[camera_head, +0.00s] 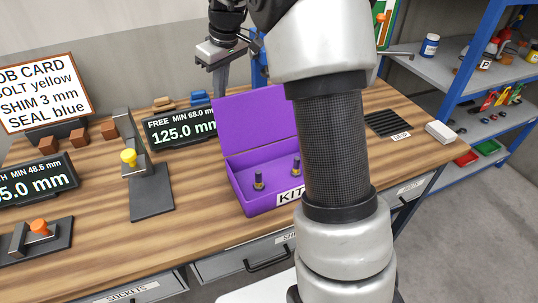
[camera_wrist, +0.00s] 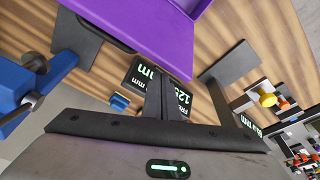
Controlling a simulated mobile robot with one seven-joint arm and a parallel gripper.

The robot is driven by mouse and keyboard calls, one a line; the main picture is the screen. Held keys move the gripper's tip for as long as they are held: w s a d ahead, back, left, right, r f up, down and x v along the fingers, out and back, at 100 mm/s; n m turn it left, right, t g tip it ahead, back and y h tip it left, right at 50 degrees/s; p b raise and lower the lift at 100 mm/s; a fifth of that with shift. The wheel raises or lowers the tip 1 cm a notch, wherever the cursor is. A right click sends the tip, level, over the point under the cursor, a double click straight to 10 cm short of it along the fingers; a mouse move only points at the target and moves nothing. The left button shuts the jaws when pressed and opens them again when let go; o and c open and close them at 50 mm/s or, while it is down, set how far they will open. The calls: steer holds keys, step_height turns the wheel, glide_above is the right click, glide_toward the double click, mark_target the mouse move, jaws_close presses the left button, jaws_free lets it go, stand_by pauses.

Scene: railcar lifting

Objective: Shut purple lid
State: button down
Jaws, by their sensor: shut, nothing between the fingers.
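The purple kit box (camera_head: 262,200) stands on the wooden bench with its purple lid (camera_head: 255,122) raised at the back, tilted slightly backward. Two small dark parts with yellowish bands (camera_head: 259,181) show inside the box; its right part is hidden behind my arm. My gripper (camera_head: 220,90) points down behind the lid's upper left corner, its fingers shut and empty. In the wrist view the shut fingers (camera_wrist: 160,80) end close to the edge of the purple lid (camera_wrist: 130,38); I cannot tell whether they touch.
A display reading 125.0 mm (camera_head: 180,128) stands left of the lid, and a grey fixture with a yellow knob (camera_head: 129,157) is further left. A job card (camera_head: 38,92) leans at the back left. A blue-framed shelf (camera_head: 462,75) stands at right.

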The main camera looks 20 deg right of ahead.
steer(key=s+b, duration=0.3)
steer(key=s, duration=0.4)
steer(key=shift+s+d+b, duration=0.15)
steer(key=shift+s+b, duration=0.25)
stand_by(1.2)
stand_by(0.5)
step_height(320, 180, up, 8)
steer(key=w+p, duration=0.2)
steer(key=p, duration=0.5)
stand_by(0.5)
